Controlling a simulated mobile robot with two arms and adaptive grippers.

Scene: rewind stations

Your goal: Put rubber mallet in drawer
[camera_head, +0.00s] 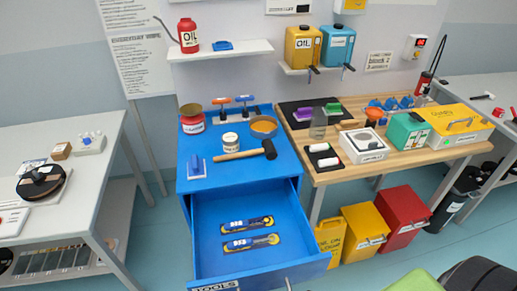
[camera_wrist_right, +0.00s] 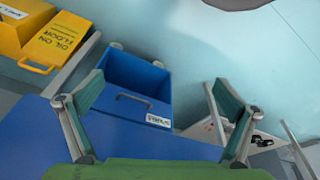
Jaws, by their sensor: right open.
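The rubber mallet (camera_head: 248,153) lies on top of the blue cabinet (camera_head: 210,178), with a wooden handle to the left and a black head to the right. The blue drawer (camera_head: 208,261) below is pulled open. Two blue and yellow packaged tools (camera_head: 248,225) lie inside it, with clear floor around them. My right gripper (camera_wrist_right: 160,97) is open and empty in the right wrist view. Beyond its fingers shows a blue box-like part (camera_wrist_right: 128,75) with a handle and white label; I cannot tell whether it is the drawer. My left gripper is not in view.
Around the mallet stand a white jar (camera_head: 231,142), an orange bowl (camera_head: 264,127), a red can (camera_head: 192,118) and a blue-handled tool (camera_head: 196,167). A wooden workbench (camera_head: 330,177) stands at right, with yellow bins (camera_head: 362,222) and a red bin (camera_head: 400,210) below.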

